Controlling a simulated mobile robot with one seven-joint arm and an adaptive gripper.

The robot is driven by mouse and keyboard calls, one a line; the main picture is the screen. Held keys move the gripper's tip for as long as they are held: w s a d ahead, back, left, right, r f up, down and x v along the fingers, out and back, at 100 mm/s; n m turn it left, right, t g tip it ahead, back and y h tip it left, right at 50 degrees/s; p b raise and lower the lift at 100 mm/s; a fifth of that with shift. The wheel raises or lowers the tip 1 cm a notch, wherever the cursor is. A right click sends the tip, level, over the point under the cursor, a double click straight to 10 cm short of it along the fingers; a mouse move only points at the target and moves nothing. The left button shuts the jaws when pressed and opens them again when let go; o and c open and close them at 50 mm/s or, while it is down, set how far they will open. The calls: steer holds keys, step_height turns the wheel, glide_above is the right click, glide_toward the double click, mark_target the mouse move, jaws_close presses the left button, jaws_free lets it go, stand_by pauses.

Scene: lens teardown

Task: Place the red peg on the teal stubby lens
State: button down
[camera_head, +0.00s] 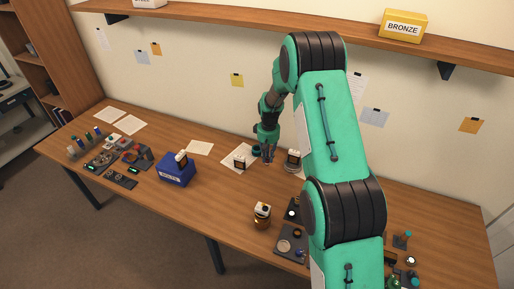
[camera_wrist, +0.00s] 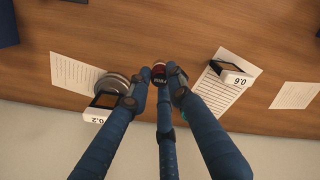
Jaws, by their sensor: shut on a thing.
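My gripper (camera_wrist: 158,82) is shut on the red peg (camera_wrist: 158,71), whose dark-marked end shows between the fingertips in the wrist view. In the head view my gripper (camera_head: 267,158) is low over the back middle of the table, and the peg cannot be made out there. A small dark teal round thing (camera_head: 256,152), likely the teal stubby lens, is just left of my gripper in the head view. In the wrist view only a teal sliver (camera_wrist: 178,103) shows beside the right finger. Its top is hidden, and I cannot tell whether the peg touches it.
A grey round stand with a 0.2 display (camera_wrist: 98,112) is close on one side, and a 0.6 display (camera_wrist: 233,73) on paper is on the other. A blue box (camera_head: 177,172) stands further left. A brass-coloured lens (camera_head: 262,219) stands nearer the front. Bare wood lies between.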

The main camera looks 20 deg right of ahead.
steer(key=shift+w+a+f, duration=0.1)
steer(key=shift+w+a, duration=0.15)
steer(key=shift+w, duration=0.5)
steer(key=shift+w+a+f, duration=0.1)
steer(key=shift+w+a, duration=0.15)
steer(key=shift+w, duration=0.5)
steer(key=shift+w, duration=0.1)
glide_toward(257, 148)
steer(key=shift+w+f+p, duration=0.1)
steer(key=shift+p, duration=0.3)
steer(key=shift+f, duration=1.75)
steer(key=shift+f, duration=0.15)
